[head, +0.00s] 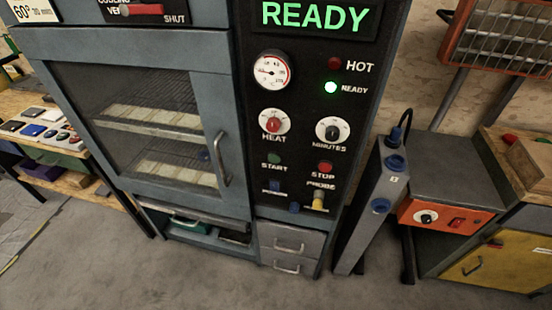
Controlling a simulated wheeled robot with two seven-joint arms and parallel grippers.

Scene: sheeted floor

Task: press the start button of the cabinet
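The cabinet (150,50) is a blue-grey oven-like unit with a glazed door (150,130), shut, with racks behind the glass. Its dark control panel is on the right side. The green start button (274,159) sits on the panel under the HEAT knob (274,122), above the word START. The red stop button (325,168) is to its right. A display (315,15) reads READY, and the green ready lamp (330,87) is lit. The HOT lamp (334,63) is dark red. Neither of my grippers shows in the head view.
A grey post-like unit (371,205) with blue caps stands right of the cabinet. An orange control box (445,217) and yellow cabinet (505,262) are further right. A bench (65,110) with small items is at left. The floor in front is clear.

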